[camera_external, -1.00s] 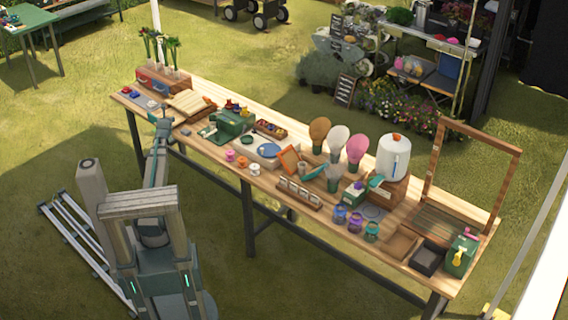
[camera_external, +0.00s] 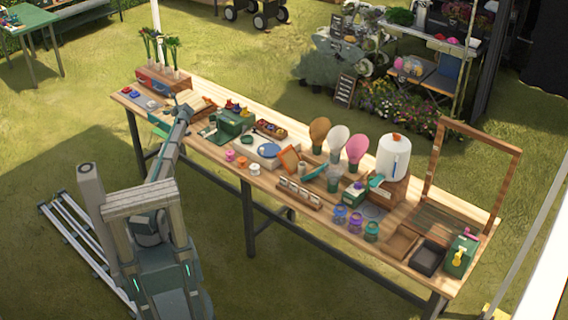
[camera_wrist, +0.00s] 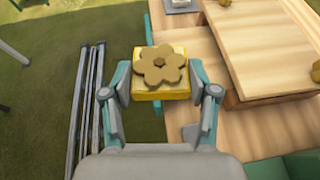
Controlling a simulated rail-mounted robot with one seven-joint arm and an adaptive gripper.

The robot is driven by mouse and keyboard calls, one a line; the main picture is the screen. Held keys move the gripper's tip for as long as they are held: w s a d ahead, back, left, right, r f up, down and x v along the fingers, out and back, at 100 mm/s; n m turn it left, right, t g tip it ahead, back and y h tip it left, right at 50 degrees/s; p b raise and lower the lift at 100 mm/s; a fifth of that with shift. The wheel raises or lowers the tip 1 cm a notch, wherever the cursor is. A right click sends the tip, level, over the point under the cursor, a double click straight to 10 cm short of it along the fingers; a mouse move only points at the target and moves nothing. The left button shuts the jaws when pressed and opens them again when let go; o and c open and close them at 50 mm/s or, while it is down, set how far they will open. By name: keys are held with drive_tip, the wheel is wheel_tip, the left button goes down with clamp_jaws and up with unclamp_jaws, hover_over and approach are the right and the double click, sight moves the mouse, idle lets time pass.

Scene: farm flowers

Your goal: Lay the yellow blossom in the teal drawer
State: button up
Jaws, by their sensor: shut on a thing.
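The yellow blossom (camera_wrist: 160,66) is a flat flower shape with a yellow square base, upright between my fingers in the wrist view. My gripper (camera_wrist: 162,92) is shut on its base from both sides. In the external view my gripper (camera_external: 184,98) is over the left part of the table, near its front edge; the blossom is too small to make out there. A teal shape (camera_external: 157,121) shows at the table's front edge, left of my arm. It may be the teal drawer, but its inside is not visible.
A tan board (camera_external: 199,102) lies beside my gripper, and it also shows in the wrist view (camera_wrist: 265,55). A green press (camera_external: 233,121) stands to the right. Grass shows left of the table edge.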

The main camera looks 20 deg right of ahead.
drive_tip(key=shift+w+d+r+n+g+y, duration=0.1)
drive_tip(key=shift+w+r+n+g+y, duration=0.2)
drive_tip(key=shift+r+n+y, duration=0.25)
drive_tip(key=shift+w+f+y, duration=0.25)
drive_tip(key=shift+w, duration=0.1)
drive_tip(key=w+d+f, duration=0.1)
drive_tip(key=w+f, duration=0.3)
drive_tip(key=w, duration=0.5)
hover_over(172, 118)
drive_tip(key=s, duration=0.1)
drive_tip(key=f, duration=0.4)
drive_tip(key=shift+s+a+f+p, duration=0.15)
drive_tip(key=shift+a+f+p, duration=0.05)
drive_tip(key=shift+p, duration=0.2)
drive_tip(key=shift+w+f, duration=0.2)
drive_tip(key=shift+f, duration=0.05)
drive_tip(key=shift+w+f, duration=0.15)
drive_tip(key=shift+f, duration=0.8)
drive_tip(key=shift+w+f, duration=0.1)
drive_tip(key=shift+f, duration=0.85)
drive_tip(key=o, duration=1.1)
drive_tip(key=shift+f, duration=0.1)
